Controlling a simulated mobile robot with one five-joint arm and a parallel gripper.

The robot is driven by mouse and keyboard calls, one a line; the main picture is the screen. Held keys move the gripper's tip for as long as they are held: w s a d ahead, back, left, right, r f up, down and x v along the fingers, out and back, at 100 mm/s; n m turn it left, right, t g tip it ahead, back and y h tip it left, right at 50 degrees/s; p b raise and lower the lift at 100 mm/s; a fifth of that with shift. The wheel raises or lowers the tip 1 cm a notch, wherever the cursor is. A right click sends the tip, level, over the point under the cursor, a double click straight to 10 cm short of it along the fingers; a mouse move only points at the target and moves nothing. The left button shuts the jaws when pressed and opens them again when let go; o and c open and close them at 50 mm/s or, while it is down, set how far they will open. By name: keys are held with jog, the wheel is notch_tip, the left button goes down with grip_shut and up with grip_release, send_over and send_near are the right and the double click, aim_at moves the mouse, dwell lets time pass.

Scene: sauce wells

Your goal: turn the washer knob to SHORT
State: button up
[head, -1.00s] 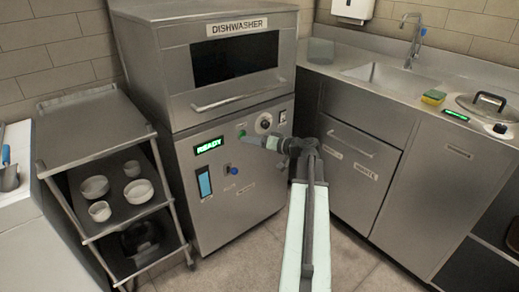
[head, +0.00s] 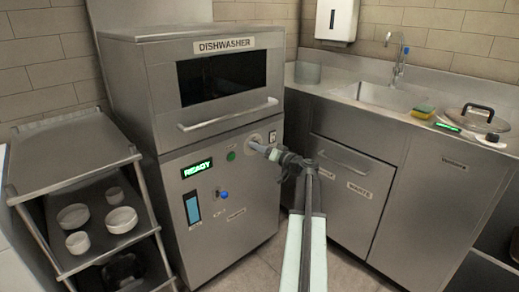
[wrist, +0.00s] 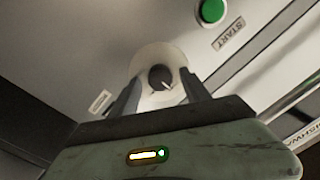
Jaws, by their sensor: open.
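The washer knob (wrist: 161,77) is a small dark dial with a white pointer mark, on a round pale plate (wrist: 151,57) on the dishwasher front. In the wrist view the mark points to the lower right, and no setting labels are legible. My gripper (wrist: 160,88) is open, with one finger on each side of the knob. Whether the fingers touch it I cannot tell. In the head view my gripper (head: 262,149) is at the upper right of the dishwasher (head: 241,205) panel and covers the knob. The pale plate (head: 255,138) shows just above it.
A green START button (wrist: 212,10) is beside the knob; it also shows in the head view (head: 231,156). A blue control (head: 224,195) and a lit READY display (head: 197,168) are farther left. The door handle (head: 228,115) runs above.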

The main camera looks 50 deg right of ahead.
grip_shut()
jog(key=shift+m, duration=0.3)
jog(key=shift+f+m+t+h+b, duration=0.2)
jog(key=shift+m+b, duration=0.25)
jog(key=shift+m, duration=2.9)
jog(key=shift+r+m+t+h+b, duration=0.1)
jog(key=shift+m+h+b, duration=0.25)
jog(key=shift+m, duration=3.3)
